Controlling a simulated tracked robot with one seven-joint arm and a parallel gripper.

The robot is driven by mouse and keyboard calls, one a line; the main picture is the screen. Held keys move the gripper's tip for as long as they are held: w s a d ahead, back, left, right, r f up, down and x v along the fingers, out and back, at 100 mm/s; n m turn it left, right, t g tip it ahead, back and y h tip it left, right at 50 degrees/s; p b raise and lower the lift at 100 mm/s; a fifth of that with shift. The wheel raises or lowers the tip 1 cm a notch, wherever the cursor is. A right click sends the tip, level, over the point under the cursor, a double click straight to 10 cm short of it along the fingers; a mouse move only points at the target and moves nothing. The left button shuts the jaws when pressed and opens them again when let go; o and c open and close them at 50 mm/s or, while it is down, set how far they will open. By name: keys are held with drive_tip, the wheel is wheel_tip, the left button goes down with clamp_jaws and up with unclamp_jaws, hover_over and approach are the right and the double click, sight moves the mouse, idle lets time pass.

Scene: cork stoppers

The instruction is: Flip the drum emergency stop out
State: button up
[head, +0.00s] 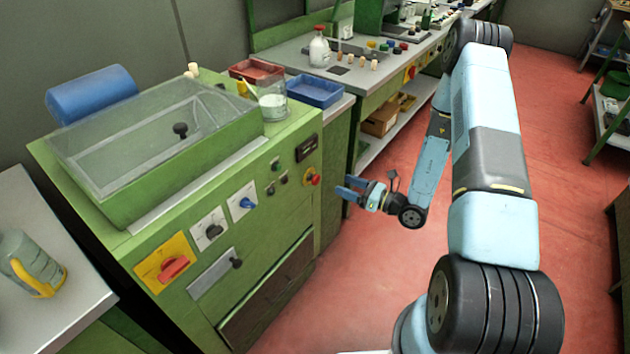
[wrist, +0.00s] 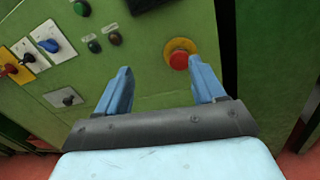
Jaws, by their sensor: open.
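The drum emergency stop is a red mushroom button on a yellow base (head: 313,177), at the right end of the green machine's front panel. It also shows in the wrist view (wrist: 179,60), beyond my gripper and close to the right finger's tip. My gripper (head: 350,188) is in front of the panel, to the right of the button in the head view. Its two blue fingers are apart and nothing is between them in the wrist view (wrist: 160,78). The gripper appears clear of the button. Whether the button is pressed in or out I cannot tell.
The panel also carries a red rotary switch on a yellow plate (head: 172,268), a blue knob (head: 246,203), a black knob (head: 213,231) and small push buttons (head: 276,165). A workbench (head: 345,85) stands behind. Red floor (head: 350,290) is clear in front of the machine.

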sight(318, 181)
wheel_tip(318, 181, down, 5)
drive_tip(key=d+m+t+h, duration=0.1)
drive_tip(key=m+t+h, duration=0.1)
drive_tip(key=m, duration=0.1)
drive_tip(key=x, duration=1.3)
drive_tip(key=shift+a+r, duration=0.25)
drive_tip(key=shift+a, duration=0.05)
drive_tip(key=shift+d, duration=0.1)
clamp_jaws()
